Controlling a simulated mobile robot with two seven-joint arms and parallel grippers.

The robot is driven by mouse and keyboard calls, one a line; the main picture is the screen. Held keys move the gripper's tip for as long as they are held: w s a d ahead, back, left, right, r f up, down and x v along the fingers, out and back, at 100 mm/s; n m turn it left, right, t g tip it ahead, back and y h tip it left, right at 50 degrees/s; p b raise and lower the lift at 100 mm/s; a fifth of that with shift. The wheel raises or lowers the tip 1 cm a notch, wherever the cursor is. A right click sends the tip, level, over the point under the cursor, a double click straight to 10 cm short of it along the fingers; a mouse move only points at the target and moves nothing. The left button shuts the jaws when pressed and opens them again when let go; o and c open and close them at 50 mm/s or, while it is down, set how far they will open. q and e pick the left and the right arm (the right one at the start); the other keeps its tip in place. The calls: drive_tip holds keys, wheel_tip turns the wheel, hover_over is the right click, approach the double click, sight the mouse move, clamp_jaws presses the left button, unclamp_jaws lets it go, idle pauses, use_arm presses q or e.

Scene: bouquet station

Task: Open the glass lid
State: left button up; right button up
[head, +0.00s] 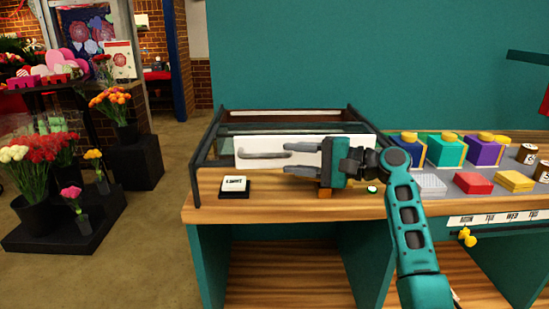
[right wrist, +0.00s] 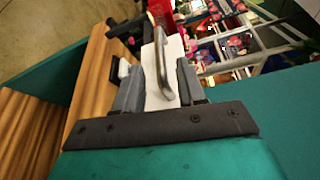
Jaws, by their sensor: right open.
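The glass lid (head: 275,127) is a dark-framed pane on the case at the back left of the wooden counter; it looks down. A white panel (head: 245,143) at its front carries a grey bar handle (head: 262,154). My right gripper (head: 286,158) is open in front of the panel, its fingers pointing left toward the handle. In the right wrist view the handle (right wrist: 160,60) lies between the open fingers (right wrist: 158,75), with the white panel (right wrist: 175,55) behind it. I cannot tell whether any finger touches it. My left gripper is out of view.
A small white sign on a black base (head: 235,186) stands left of the gripper on the wooden counter (head: 275,208). Right of my arm are colored boxes (head: 445,150), a red block (head: 473,183) and a yellow stack (head: 514,181). Flower buckets (head: 35,213) stand on the left.

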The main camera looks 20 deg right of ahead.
drive_tip(key=v, duration=0.6)
idle(0.3)
drive_tip(key=s+a+f+n+h, duration=0.1)
drive_tip(key=s+f+h, duration=0.2)
drive_tip(key=f, duration=0.7)
drive_tip(key=s+a+f+n+h, duration=0.1)
drive_tip(key=s+f+h, duration=0.15)
drive_tip(key=f, duration=0.65)
drive_tip(key=s+a+f+n+h, duration=0.15)
drive_tip(key=f+h, duration=0.25)
drive_tip(key=f, duration=0.6)
drive_tip(key=s+a+f+n, duration=0.2)
drive_tip(key=s+n, duration=0.1)
drive_tip(key=s, duration=0.2)
drive_tip(key=s+a+f+n+h, duration=0.1)
drive_tip(key=s+a+f+n, duration=0.1)
drive_tip(key=s, duration=0.4)
drive_tip(key=s+a+f+n, duration=0.2)
drive_tip(key=s+n, duration=0.2)
drive_tip(key=s, duration=0.2)
drive_tip(key=shift+s+a+f+h, duration=0.2)
drive_tip(key=shift+a+f+h, duration=0.15)
drive_tip(key=shift+a, duration=0.05)
